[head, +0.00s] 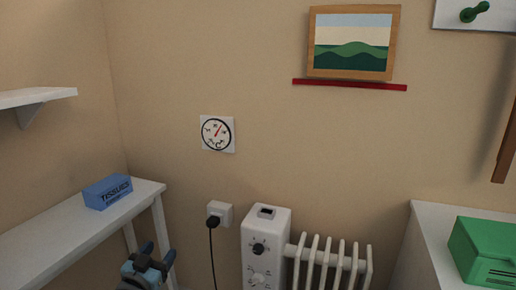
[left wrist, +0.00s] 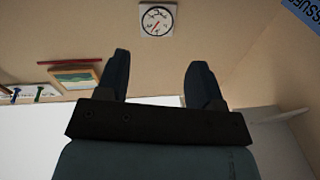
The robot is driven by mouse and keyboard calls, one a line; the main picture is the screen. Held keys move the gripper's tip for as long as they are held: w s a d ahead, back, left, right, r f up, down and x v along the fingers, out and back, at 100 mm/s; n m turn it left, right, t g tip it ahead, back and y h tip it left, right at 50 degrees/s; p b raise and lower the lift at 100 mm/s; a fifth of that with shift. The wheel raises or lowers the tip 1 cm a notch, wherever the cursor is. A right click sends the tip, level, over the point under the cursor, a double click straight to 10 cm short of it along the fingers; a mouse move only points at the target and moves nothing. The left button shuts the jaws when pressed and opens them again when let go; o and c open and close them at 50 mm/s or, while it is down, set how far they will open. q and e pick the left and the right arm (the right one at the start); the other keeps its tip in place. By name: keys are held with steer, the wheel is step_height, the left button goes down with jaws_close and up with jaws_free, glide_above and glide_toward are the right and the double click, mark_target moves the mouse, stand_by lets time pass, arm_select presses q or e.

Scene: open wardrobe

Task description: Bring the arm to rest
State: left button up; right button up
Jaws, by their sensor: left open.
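My left gripper (head: 147,260) shows at the bottom left of the head view, in front of the white table's leg and left of the radiator. In the left wrist view my left gripper (left wrist: 157,78) has its two dark fingers spread apart with nothing between them. It is open and empty. The wall and the round gauge (left wrist: 158,19) show beyond the fingertips. My right gripper is in neither view.
A white table (head: 75,234) with a blue tissue box (head: 108,191) stands at left. A white radiator (head: 265,251) and a plugged socket (head: 219,213) are at centre. A green box (head: 484,250) sits on a white cabinet (head: 430,228) at right. A framed picture (head: 352,42) stands on a red ledge (head: 350,85).

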arm_select(q)
steer(key=s+d+h, duration=0.2)
steer(key=s+d, duration=0.3)
steer(key=s, duration=0.3)
steer(key=s+d+h, duration=0.1)
steer(key=s+d, duration=0.4)
steer(key=s, duration=0.3)
steer(key=s+d+r+n+h, duration=0.1)
steer(key=s+d+r, duration=0.15)
steer(key=s, duration=0.45)
steer(key=s+d+r+h, duration=0.1)
steer(key=s+d+r, duration=0.1)
steer(key=s+r, duration=0.35)
steer(key=s+a+r+g+y+p, duration=0.4)
steer(key=s+a+g+y+p, duration=0.1)
steer(key=p, duration=3.3)
steer(key=a+g+y, duration=0.1)
steer(key=a+g, duration=0.1)
steer(key=a, duration=0.1)
steer(key=shift+a+r, duration=0.15)
steer(key=shift+r, duration=0.15)
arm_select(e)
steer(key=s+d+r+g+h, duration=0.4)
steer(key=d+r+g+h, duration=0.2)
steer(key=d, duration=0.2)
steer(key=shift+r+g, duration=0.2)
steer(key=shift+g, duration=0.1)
